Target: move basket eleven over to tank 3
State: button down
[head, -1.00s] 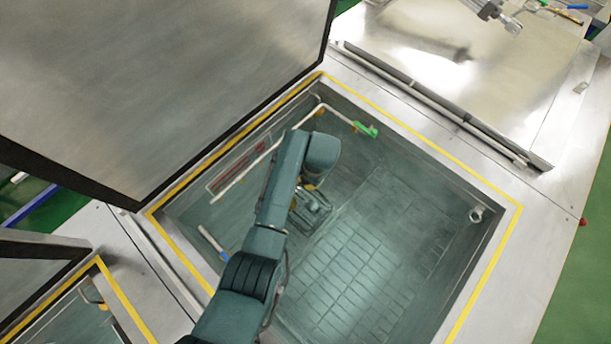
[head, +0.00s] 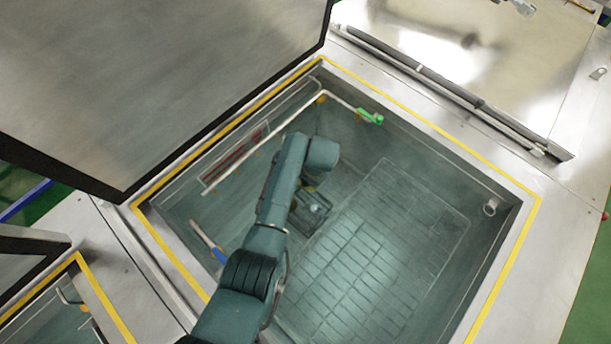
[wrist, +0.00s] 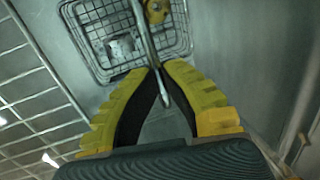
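A small wire basket (head: 318,214) is low inside the open tank (head: 529,215), below the end of my arm. In the wrist view the basket (wrist: 98,68) has a grid bottom, a small pale block inside and a round yellow part near its top edge. Its thin metal handle (wrist: 142,28) runs between my yellow-and-black fingers. My gripper (wrist: 160,70) is shut on this handle, the tips close on either side of it. My arm hides the gripper in the head view. I cannot read a number on the basket or on any tank.
A raised metal lid (head: 165,85) stands along the tank's left side. A pipe with a green handle (head: 370,117) runs along the inner wall. A grid rack (head: 370,260) covers much of the tank floor. A second open tank (head: 50,305) is at lower left; a closed lid (head: 440,50) lies at upper right.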

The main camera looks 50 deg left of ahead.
jog(key=shift+d+b+x, duration=0.2)
jog(key=shift+b+x, duration=0.6)
jog(key=shift+x, duration=0.15)
jog(key=shift+d+b+x, duration=0.2)
jog(key=shift+b+x, duration=0.55)
jog(key=shift+x, duration=0.2)
jog(key=shift+w+f+b, duration=0.15)
jog(key=shift+f+b, duration=0.2)
jog(key=shift+f, duration=0.2)
jog(key=c, duration=1.2)
grip_release()
jog(key=shift+o, duration=0.2)
jog(key=a+p+v, duration=0.2)
jog(key=p+v, duration=1.1)
jog(key=v, duration=1)
jog(key=shift+a+r, duration=0.2)
jog(key=shift+r, duration=0.4)
